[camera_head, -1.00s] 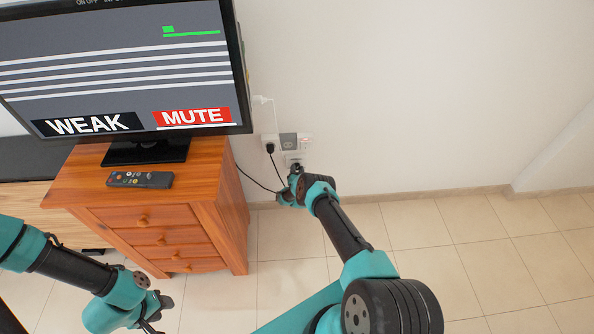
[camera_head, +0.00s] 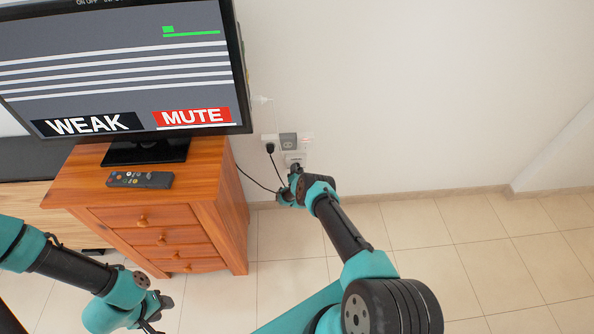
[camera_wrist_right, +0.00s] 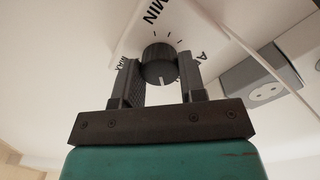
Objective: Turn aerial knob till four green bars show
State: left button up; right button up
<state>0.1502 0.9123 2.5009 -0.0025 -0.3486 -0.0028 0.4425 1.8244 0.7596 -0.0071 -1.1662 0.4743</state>
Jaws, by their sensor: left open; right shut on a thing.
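The black aerial knob (camera_wrist_right: 160,64) has a white pointer line, pointing down in the right wrist view. It sits on a white wall plate (camera_wrist_right: 133,38) marked MIN and MAX. My right gripper (camera_head: 296,172) is shut on the knob, one finger on each side. In the head view the gripper hides the knob. The television screen (camera_head: 110,65) shows a small green block with a thin green line at the upper right, several white lines, a black WEAK label and a red MUTE label. My left gripper (camera_head: 158,312) is open and empty at the lower left.
A grey socket (camera_head: 288,141) and a black plug (camera_head: 270,149) with its cable are just left of and above my right gripper. A wooden drawer cabinet (camera_head: 205,215) bears the television and a remote (camera_head: 140,180). The tiled floor (camera_head: 450,250) at right is clear.

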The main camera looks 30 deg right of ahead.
jog(key=o, duration=0.9)
jog(key=shift+s, duration=0.1)
jog(key=v, duration=1.7)
jog(key=shift+a, duration=0.15)
jog(key=s+a+r+n+g+y, duration=0.4)
jog(key=a+r+n+g+y, duration=0.3)
jog(key=a+r+y, duration=0.15)
jog(key=s+a+r+n+g+y, duration=0.1)
jog(key=s+a+r+g, duration=0.1)
jog(key=s+r, duration=0.2)
jog(key=s+a+r+n+g+y, duration=0.1)
jog(key=s+r, duration=0.4)
jog(key=s, duration=0.5)
jog(key=s+a+r+n+g+y, duration=0.1)
jog(key=s+a+r+n+g, duration=0.2)
jog(key=s+a+r+g, duration=0.2)
jog(key=shift+s+r, duration=0.15)
jog(key=shift+s, duration=0.8)
